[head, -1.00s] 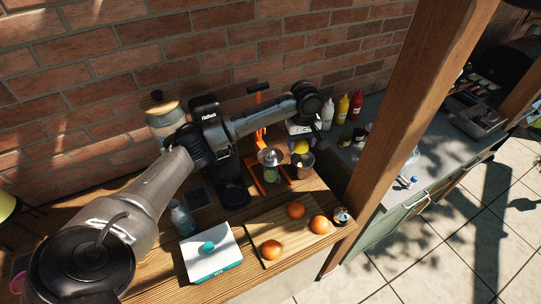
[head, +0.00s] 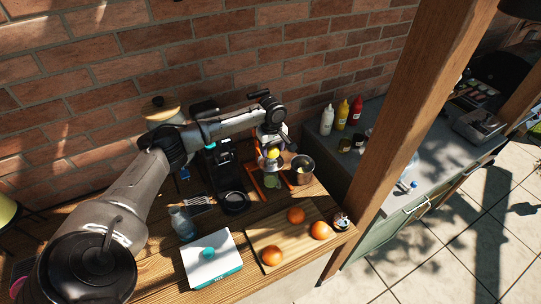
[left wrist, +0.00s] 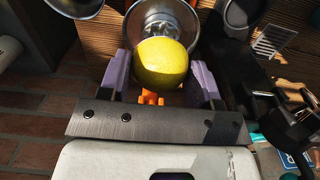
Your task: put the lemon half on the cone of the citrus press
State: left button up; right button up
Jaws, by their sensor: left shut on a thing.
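My left gripper (head: 273,146) is shut on the yellow lemon half (head: 272,154), close above the bowl of the citrus press. In the left wrist view the lemon half (left wrist: 162,66) sits between two purple fingers. The citrus press (head: 257,185) has an orange frame and a metal bowl (head: 268,165); the bowl (left wrist: 150,14) also shows beyond the lemon half in the left wrist view. My right gripper is not in view.
A metal pot (head: 303,169) stands just right of the press, and a black coffee machine (head: 220,165) stands left. A cutting board (head: 283,243) with oranges (head: 296,215) and a white box (head: 211,264) lie in front. The brick wall (head: 250,60) is behind.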

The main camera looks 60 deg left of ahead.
aim_at(270, 161)
pick_arm(q)
jog(key=shift+s+a+f, duration=0.1)
jog(key=shift+a+f, duration=0.1)
jog(key=shift+a, duration=0.05)
jog(key=shift+f, duration=2)
jog(key=o, duration=0.9)
jog(key=shift+f, duration=0.1)
notch_tip(270, 161, up, 12)
jog(key=shift+r, duration=0.15)
